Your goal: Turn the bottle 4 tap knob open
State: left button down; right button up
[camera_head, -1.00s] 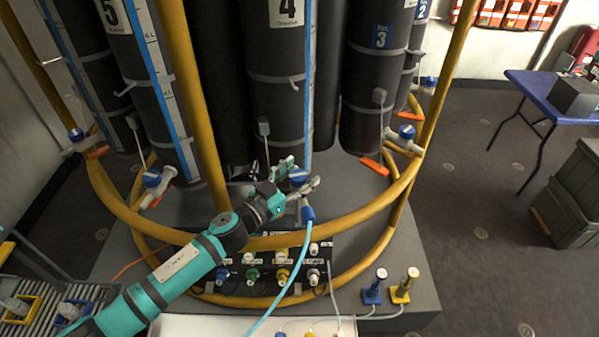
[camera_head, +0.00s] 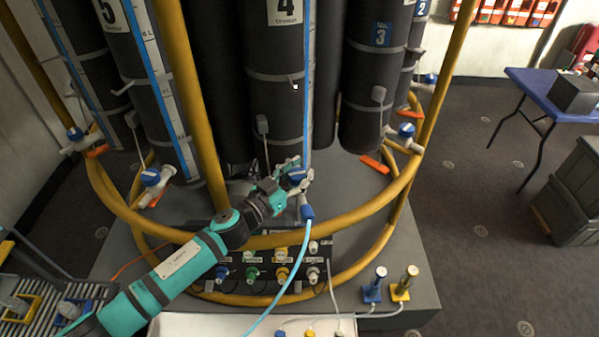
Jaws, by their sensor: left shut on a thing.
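Bottle 4 (camera_head: 275,100) is a tall dark cylinder with a white "4" label, standing at the back centre inside the yellow ring frame. Its tap has a blue knob (camera_head: 297,174) low at the front, with a light blue hose (camera_head: 292,262) on a blue fitting below it. My left gripper (camera_head: 296,181), at the end of a teal arm, is at the tap with its fingers closed around the blue knob. The fingers partly hide the tap body. My right gripper is not in view.
A yellow tube frame (camera_head: 330,229) rings the bottles, with an upright to the left of bottle 4. A panel of coloured valves (camera_head: 265,268) sits below the tap. Neighbouring bottles carry similar blue-knobbed taps (camera_head: 151,177). A blue table (camera_head: 545,90) stands at the right.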

pick_arm(q)
jog(key=shift+s+f+n+t+y, duration=0.1)
jog(key=shift+f+n+t+y, duration=0.15)
jog(key=shift+n+t+y, duration=0.2)
jog(key=shift+n+y, duration=0.25)
jog(key=shift+f+n+t+y+b, duration=0.2)
jog(key=shift+n+t+y+b, duration=0.45)
jog(key=shift+y, duration=0.35)
jog(key=n+y+b, duration=0.1)
jog(key=y, duration=0.1)
jog(key=n+t+y+b, duration=0.1)
jog(key=b, duration=0.1)
jog(key=shift+a+f+n+y, duration=0.15)
jog(key=shift+n+y, duration=0.1)
jog(key=shift+y, duration=0.15)
jog(key=shift+n+t+y+b, duration=0.45)
jog(key=shift+y+b, duration=0.35)
jog(key=shift+b, duration=0.3)
jog(key=shift+a, duration=0.1)
jog(key=c, duration=1.2)
grip_release()
jog(key=shift+r, duration=0.2)
jog(key=o, duration=0.5)
jog(key=shift+s+r, duration=0.2)
jog(key=shift+r, duration=0.05)
jog(key=shift+w+a, duration=0.1)
jog(key=shift+w, duration=0.05)
